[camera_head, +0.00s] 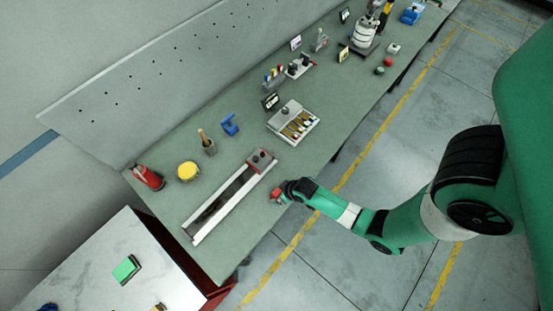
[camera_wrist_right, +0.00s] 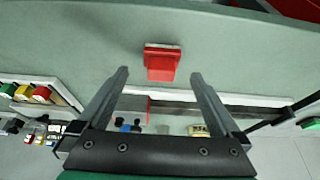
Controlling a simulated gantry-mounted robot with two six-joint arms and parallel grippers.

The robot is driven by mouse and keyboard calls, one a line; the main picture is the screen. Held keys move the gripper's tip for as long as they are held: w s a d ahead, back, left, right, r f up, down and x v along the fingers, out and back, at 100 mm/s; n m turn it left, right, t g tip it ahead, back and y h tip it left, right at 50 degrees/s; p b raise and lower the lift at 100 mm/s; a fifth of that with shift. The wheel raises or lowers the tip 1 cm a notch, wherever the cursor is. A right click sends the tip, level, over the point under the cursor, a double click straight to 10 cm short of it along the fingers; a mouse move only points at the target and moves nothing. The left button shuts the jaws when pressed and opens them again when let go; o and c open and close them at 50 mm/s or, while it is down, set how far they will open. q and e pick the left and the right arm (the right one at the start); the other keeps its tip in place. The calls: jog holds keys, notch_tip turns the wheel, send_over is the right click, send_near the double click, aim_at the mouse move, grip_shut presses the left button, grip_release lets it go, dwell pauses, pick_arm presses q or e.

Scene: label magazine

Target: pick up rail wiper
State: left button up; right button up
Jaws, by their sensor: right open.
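The rail wiper appears to be the small red block with a pale edge, lying on the green bench near its front edge. In the right wrist view the red block (camera_wrist_right: 161,64) sits just beyond and between the fingertips of my right gripper (camera_wrist_right: 160,76), which is open and empty. In the head view the red block (camera_head: 276,194) shows at the tip of my right gripper (camera_head: 282,192), partly hidden by it. I cannot tell whether they touch. My left gripper is not in view.
A long pale rail (camera_head: 215,215) with a red-grey end block (camera_head: 262,158) lies beside the gripper. A tray of parts (camera_head: 283,122), a yellow-topped can (camera_head: 187,171), a blue item (camera_head: 229,125) and a red bottle (camera_head: 148,177) stand farther back. A marble-topped cabinet (camera_head: 95,265) adjoins the bench.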

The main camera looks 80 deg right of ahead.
aim_at(278, 193)
jog(key=shift+w+f, duration=0.2)
jog(key=shift+f, duration=0.15)
jog(key=b+x, duration=0.1)
jog(key=x, duration=0.3)
jog(key=shift+w+b, duration=0.25)
jog(key=shift+b, duration=0.1)
jog(key=c, duration=1.4)
notch_tip(278, 193, up, 10)
jog(key=p, duration=0.7)
